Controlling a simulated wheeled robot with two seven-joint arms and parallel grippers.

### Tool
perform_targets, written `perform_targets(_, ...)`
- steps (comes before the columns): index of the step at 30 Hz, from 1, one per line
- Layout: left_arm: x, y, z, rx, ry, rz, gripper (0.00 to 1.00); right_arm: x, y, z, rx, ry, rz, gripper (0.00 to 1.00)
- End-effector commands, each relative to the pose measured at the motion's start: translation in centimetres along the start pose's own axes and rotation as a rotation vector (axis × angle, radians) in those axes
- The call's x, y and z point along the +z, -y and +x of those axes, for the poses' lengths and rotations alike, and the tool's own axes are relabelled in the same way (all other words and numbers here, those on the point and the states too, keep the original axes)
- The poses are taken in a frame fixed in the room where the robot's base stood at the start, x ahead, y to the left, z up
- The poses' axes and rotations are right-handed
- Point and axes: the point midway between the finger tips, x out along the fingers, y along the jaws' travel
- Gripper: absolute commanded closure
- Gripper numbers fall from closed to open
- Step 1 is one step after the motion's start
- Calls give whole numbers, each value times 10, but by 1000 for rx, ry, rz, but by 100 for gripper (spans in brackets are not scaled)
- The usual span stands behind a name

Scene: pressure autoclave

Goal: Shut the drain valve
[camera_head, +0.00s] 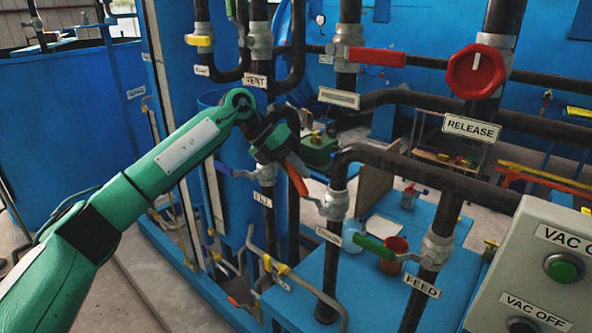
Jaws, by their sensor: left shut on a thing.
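My left arm comes in from the left, and its gripper (288,158) is shut on the orange lever (298,180) of a pipe valve. The lever slopes up and left from the grey valve body (336,205), which sits on a dark vertical pipe. The lever's upper end is hidden by the gripper. A small plate (328,236) hangs below this valve; its text is too small to read surely, so I cannot confirm that this is the drain valve. My right gripper is not in view.
Nearby are a red lever (376,57), a red round RELEASE knob (475,72), a green FEED lever (375,250) and a yellow lever (199,40). Dark pipes crowd around the gripper.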

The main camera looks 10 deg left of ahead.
Motion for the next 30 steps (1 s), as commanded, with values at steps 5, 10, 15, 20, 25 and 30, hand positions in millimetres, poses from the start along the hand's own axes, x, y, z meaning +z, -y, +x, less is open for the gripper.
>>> perform_targets(5, 1, 0, -2, 1, 5, 0, 56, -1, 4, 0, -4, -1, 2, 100)
perform_targets(10, 1, 0, -1, 1, 3, 0, 56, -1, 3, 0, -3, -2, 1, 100)
perform_targets(15, 1, 0, -6, 2, 3, 0, 56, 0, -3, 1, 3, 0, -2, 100)
perform_targets(20, 0, -1, -29, 2, 5, 0, 56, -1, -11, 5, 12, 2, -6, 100)
perform_targets(25, 1, -1, -69, 3, 7, -1, 56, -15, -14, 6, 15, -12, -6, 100)
perform_targets(30, 1, 0, -106, 1, 7, -1, 56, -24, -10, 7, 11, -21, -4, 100)
